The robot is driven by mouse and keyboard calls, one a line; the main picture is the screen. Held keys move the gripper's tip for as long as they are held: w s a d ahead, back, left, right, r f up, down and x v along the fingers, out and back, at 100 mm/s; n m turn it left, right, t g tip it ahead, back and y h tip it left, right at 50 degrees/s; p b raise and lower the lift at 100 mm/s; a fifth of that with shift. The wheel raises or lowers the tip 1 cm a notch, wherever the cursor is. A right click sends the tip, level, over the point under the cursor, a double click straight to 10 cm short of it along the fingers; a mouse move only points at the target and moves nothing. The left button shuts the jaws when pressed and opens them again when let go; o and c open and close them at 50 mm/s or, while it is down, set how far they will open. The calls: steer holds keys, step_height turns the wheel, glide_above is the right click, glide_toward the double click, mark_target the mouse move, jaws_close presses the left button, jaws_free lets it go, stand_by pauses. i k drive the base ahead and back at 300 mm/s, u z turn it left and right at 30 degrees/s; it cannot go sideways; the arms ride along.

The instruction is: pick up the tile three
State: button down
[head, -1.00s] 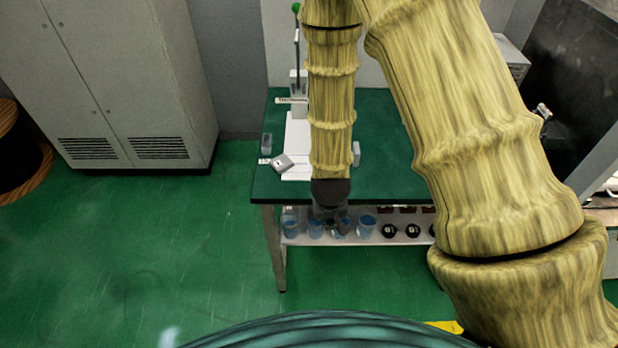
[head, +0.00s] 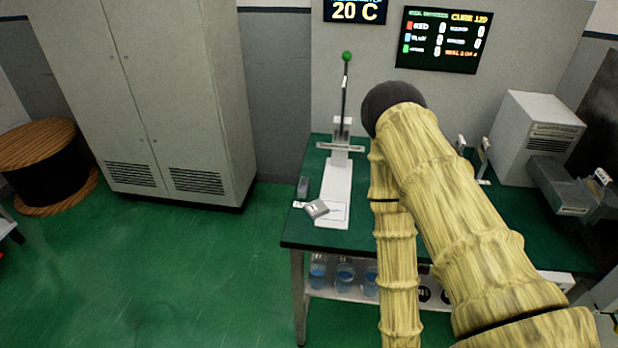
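A small grey tile-like block (head: 316,209) with a pale face lies tilted on the front left of the green table, at the edge of a white base plate (head: 335,184). Its marking is too small to read, so I cannot tell if it is tile three. A darker grey block (head: 303,187) stands just behind and left of it. My arm passes to the right of these blocks and runs down out of the bottom of the picture. My gripper is out of view.
The green table (head: 480,222) carries a lever with a green knob (head: 347,57) at the back and a grey-white box (head: 536,135) at the right. Blue-filled beakers (head: 344,277) stand on the lower shelf. A cabinet (head: 150,90) is at left. The green floor before it is clear.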

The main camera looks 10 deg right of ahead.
mark_target(315, 209)
steer(key=u, duration=1.65)
steer(key=k, duration=1)
steer(key=z, duration=1.1)
steer(key=i, duration=0.5)
